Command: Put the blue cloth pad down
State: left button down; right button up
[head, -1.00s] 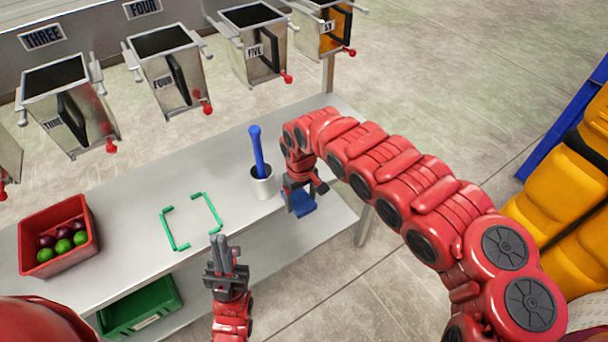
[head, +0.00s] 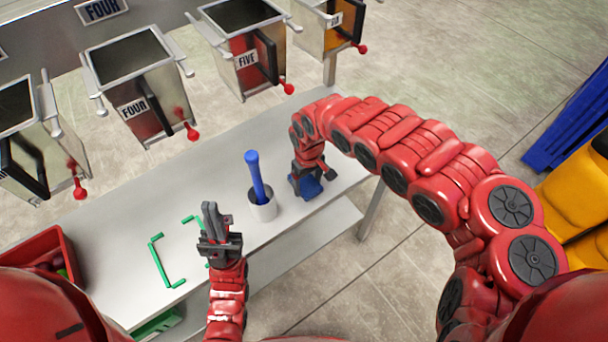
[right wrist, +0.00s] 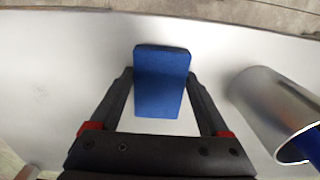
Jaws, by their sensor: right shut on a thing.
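The blue cloth pad (head: 310,188) is at the right part of the grey metal table, within its front edge in the head view. My right gripper (head: 306,174) is shut on it from above. In the right wrist view the pad (right wrist: 160,85) sits between the two black fingers, with the pale tabletop behind it. I cannot tell whether the pad touches the tabletop. My left gripper (head: 212,220) is over the table's front part, left of the pad, fingers pointing away and holding nothing visible. Whether its fingers are open or shut is unclear.
A metal cup (head: 262,206) with a blue-handled tool (head: 255,175) stands just left of the pad. Green corner marks (head: 158,262) outline a spot on the table (head: 120,235). A red bin (head: 45,255) is at the left. Metal hoppers (head: 135,85) hang behind.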

aim_at(308, 184)
jog(key=shift+w+a+f, duration=0.15)
jog(key=shift+w+a, duration=0.05)
jog(key=shift+s+d, duration=0.15)
jog(key=shift+s, duration=0.15)
jog(key=shift+s+d, duration=0.1)
jog(key=o, duration=0.8)
jog(key=shift+c, duration=0.2)
jog(key=shift+o, duration=1.4)
jog(key=shift+w+f, duration=0.1)
jog(key=shift+w, duration=0.1)
jog(key=shift+s+r, duration=0.1)
jog(key=shift+r, duration=0.75)
notch_tip(308, 184, up, 6)
jog(key=shift+f+p, duration=0.1)
jog(key=shift+p, duration=0.5)
notch_tip(308, 184, up, 5)
jog(key=p, duration=0.4)
jog(key=shift+p, duration=0.4)
